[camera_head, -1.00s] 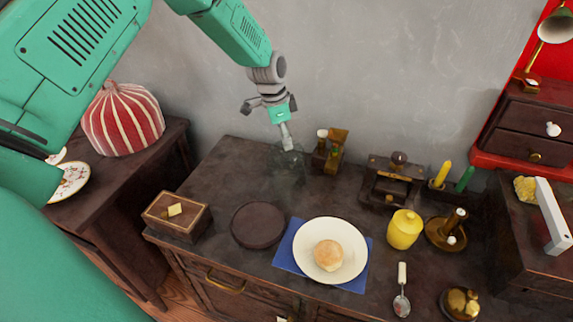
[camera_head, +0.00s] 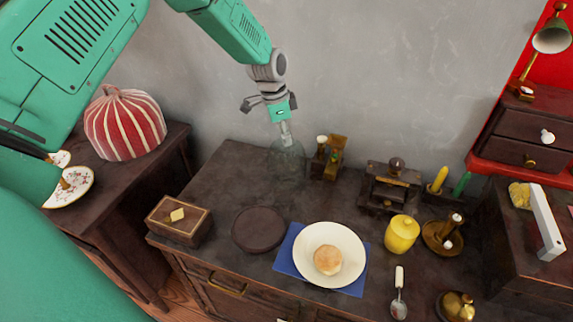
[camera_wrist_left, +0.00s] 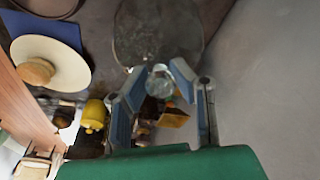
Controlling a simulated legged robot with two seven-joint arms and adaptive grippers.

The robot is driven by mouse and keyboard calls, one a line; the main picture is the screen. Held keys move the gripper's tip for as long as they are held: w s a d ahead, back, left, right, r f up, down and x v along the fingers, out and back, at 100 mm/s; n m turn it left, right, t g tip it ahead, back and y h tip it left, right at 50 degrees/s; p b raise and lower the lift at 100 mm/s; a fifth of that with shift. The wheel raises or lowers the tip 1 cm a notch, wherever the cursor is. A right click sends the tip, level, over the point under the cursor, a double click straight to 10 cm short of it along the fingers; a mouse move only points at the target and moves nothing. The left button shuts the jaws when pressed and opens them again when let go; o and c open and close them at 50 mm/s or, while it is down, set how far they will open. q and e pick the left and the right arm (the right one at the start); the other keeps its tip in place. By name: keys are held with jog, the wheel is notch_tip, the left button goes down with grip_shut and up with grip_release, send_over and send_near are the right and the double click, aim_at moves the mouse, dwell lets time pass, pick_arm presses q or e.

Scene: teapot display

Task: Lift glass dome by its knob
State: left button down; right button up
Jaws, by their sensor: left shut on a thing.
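The clear glass dome (camera_head: 289,163) is at the back of the dark wooden sideboard, against the grey wall, and is hard to make out. My left gripper (camera_head: 286,139) comes down on it from above and is shut on its round glass knob. In the left wrist view the knob (camera_wrist_left: 160,80) sits between the two fingers of the left gripper (camera_wrist_left: 155,79), with the wide dome body (camera_wrist_left: 155,35) beyond. I cannot tell whether the dome's rim touches the sideboard top. My right gripper is not in view.
A wooden rack with small bottles (camera_head: 329,158) stands close to the right of the dome. A round dark board (camera_head: 258,229), a wooden box (camera_head: 180,220) and a white plate (camera_head: 345,270) with a bun lie nearer. Bare sideboard top (camera_head: 231,184) is left of the dome.

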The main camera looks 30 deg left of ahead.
pick_arm(q)
jog(key=shift+r+p, duration=2.45)
jog(key=shift+r, duration=0.75)
